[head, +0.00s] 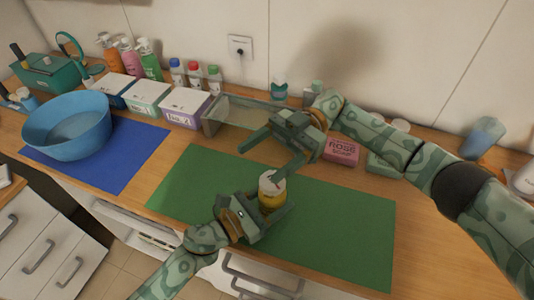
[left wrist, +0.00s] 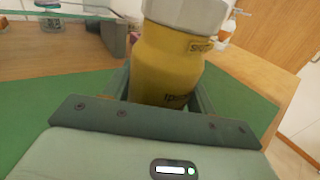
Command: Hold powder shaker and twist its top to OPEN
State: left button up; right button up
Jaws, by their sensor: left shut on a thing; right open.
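The powder shaker (head: 271,199) has a yellow body and a pale whitish top (head: 270,182). It stands upright over the green mat (head: 340,225); I cannot tell whether its base touches the mat. My left gripper (head: 268,207) is shut on the shaker's body. In the left wrist view the yellow shaker (left wrist: 168,62) sits between the fingers, with its grey-white faceted top (left wrist: 188,12) cut by the upper edge. The gripper hides its lower part. My right gripper (head: 262,160) is open and empty, just behind and above the shaker, its fingers pointing left and forward.
A blue bowl (head: 42,133) stands on a blue mat (head: 128,160) at left. Boxes, bottles and a glass-sided tray (head: 213,120) line the back. The right of the green mat is clear.

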aim_at(265, 177)
jog(key=shift+f, duration=0.1)
jog(key=shift+m+t+y, duration=0.3)
jog(key=shift+m+y, duration=0.1)
jog(key=shift+m, duration=0.5)
jog(key=d+f, duration=0.3)
jog(key=f, duration=0.1)
jog(key=shift+s+d, duration=0.15)
jog(key=shift+s, duration=0.2)
jog(key=s+d+f+m+t+y, duration=0.3)
jog(key=s+d+m+t+y, duration=0.25)
jog(key=d+t+y, duration=0.2)
jog(key=w+a+m+t+h, duration=0.1)
jog(key=w+a+m+t, duration=0.1)
jog(key=a+t, duration=0.1)
jog(key=w+a+f+m+t+h, duration=0.1)
jog(key=w+a+m+t+h, duration=0.1)
jog(key=w+a+t, duration=0.1)
jog(key=w+a+f+m+t+h, duration=0.1)
jog(key=w+a+m+t, duration=0.1)
jog(key=a+t, duration=0.3)
jog(key=shift+w+a+f+t+h, duration=0.1)
jog(key=shift+w+t+h, duration=0.1)
jog(key=shift+w, duration=0.1)
jog(key=shift+w+a+f+t+h, duration=0.1)
jog(key=shift+w+t, duration=0.05)
jog(key=shift+w, duration=0.1)
jog(key=c, duration=1)
